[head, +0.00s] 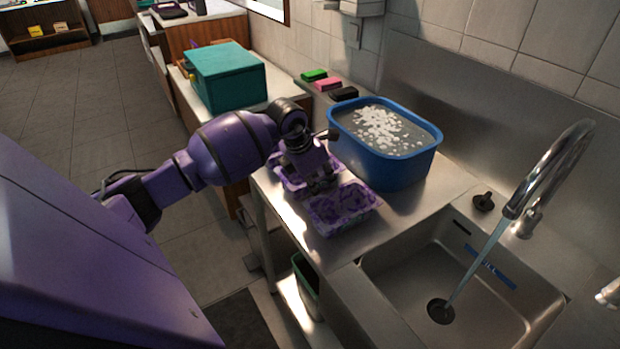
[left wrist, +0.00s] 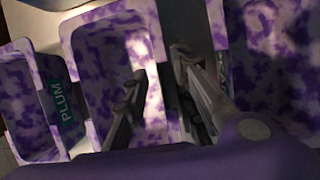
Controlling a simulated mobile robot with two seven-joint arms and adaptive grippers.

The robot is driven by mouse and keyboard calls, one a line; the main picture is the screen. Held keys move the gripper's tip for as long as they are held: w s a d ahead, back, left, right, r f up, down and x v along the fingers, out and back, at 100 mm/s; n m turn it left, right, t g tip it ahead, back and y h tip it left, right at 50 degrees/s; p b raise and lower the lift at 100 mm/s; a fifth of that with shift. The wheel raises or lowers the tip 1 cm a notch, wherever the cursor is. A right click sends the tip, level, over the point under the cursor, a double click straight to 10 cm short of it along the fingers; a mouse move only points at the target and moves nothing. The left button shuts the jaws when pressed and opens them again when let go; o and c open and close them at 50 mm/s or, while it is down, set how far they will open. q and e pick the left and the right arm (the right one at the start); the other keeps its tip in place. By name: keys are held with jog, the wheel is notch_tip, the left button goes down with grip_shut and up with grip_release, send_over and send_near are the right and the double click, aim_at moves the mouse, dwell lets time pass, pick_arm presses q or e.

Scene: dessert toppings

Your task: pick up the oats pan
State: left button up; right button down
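Purple-and-white mottled pans stand on the steel counter in the head view: a near one (head: 343,212) and one (head: 288,184) partly hidden under my left gripper (head: 320,182). In the left wrist view, a pan at the left (left wrist: 28,110) reads PLUM. A middle pan (left wrist: 88,75) and a right pan (left wrist: 275,75) show no readable name, so I cannot tell which is the oats pan. My left gripper (left wrist: 160,68) is open, one finger over the middle pan's inside and the other beyond its right wall. My right gripper is out of view.
A blue tub (head: 400,165) with water and white bits stands close behind the pans. The sink (head: 400,268) with a running tap (head: 555,165) is at the right. A teal box (head: 225,85) and colored sponges (head: 328,84) are farther back.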

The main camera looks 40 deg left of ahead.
pick_arm(q)
jog(key=shift+w+f, duration=0.15)
jog(key=shift+f, duration=0.15)
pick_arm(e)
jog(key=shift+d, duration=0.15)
pick_arm(q)
jog(key=shift+c, duration=0.5)
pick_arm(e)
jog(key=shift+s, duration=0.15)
pick_arm(q)
grip_shut()
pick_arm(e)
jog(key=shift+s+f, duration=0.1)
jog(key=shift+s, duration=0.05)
